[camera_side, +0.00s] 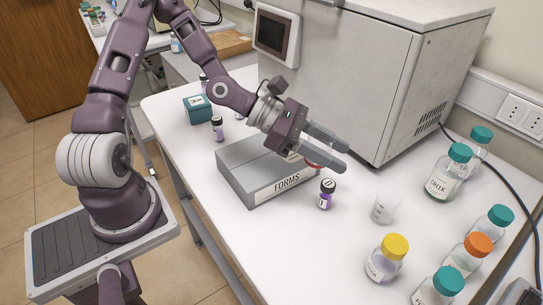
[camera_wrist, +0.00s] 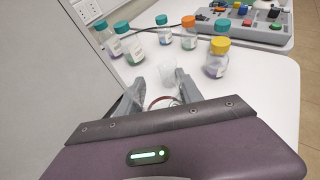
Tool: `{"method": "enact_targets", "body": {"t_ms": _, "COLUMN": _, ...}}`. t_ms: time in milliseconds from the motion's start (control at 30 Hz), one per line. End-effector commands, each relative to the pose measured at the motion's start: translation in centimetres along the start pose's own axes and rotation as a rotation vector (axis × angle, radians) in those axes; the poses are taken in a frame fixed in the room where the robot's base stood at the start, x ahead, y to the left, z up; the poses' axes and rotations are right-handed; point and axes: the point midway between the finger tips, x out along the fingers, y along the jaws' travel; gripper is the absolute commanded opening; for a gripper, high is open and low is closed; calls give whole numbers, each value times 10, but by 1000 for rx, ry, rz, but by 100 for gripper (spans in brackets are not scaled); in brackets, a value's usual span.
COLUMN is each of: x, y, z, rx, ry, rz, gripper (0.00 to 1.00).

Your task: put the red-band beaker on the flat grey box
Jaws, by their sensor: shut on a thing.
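The flat grey box (camera_side: 240,163), marked FORMS, lies on the white bench in the side view. My gripper (camera_side: 335,158) is over the box's right end, with its fingers reaching toward the right. It is shut on the red-band beaker (camera_side: 316,165), which the fingers mostly hide; only a bit of the red band shows. In the wrist view the red rim (camera_wrist: 160,99) shows between the fingertips (camera_wrist: 160,92). I cannot tell whether the beaker touches the box.
A big grey machine (camera_side: 350,75) stands close behind. A teal box (camera_side: 198,110) sits at left.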

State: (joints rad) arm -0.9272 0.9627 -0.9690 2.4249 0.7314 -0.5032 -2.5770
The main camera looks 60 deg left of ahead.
Motion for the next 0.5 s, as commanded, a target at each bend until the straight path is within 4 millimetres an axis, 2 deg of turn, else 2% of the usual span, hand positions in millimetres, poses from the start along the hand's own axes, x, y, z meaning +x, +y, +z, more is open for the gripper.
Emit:
{"method": "enact_targets", "body": {"t_ms": 33, "x": -14, "y": 24, "z": 0, "rx": -25, "ry": -1, "rz": 79, "gripper": 3}}
{"method": "enact_targets", "body": {"t_ms": 100, "x": -32, "y": 51, "z": 0, "rx": -65, "ry": -11, "rz": 172, "gripper": 3}}
{"method": "enact_targets", "body": {"t_ms": 200, "x": -54, "y": 76, "z": 1, "rx": -108, "ry": -26, "rz": 265, "gripper": 3}}
{"method": "enact_targets", "body": {"t_ms": 333, "x": -64, "y": 89, "z": -4, "rx": -140, "ry": -41, "rz": 312, "gripper": 3}}
{"method": "enact_targets", "body": {"t_ms": 500, "x": -52, "y": 90, "z": -30, "rx": -143, "ry": -40, "rz": 315, "gripper": 3}}
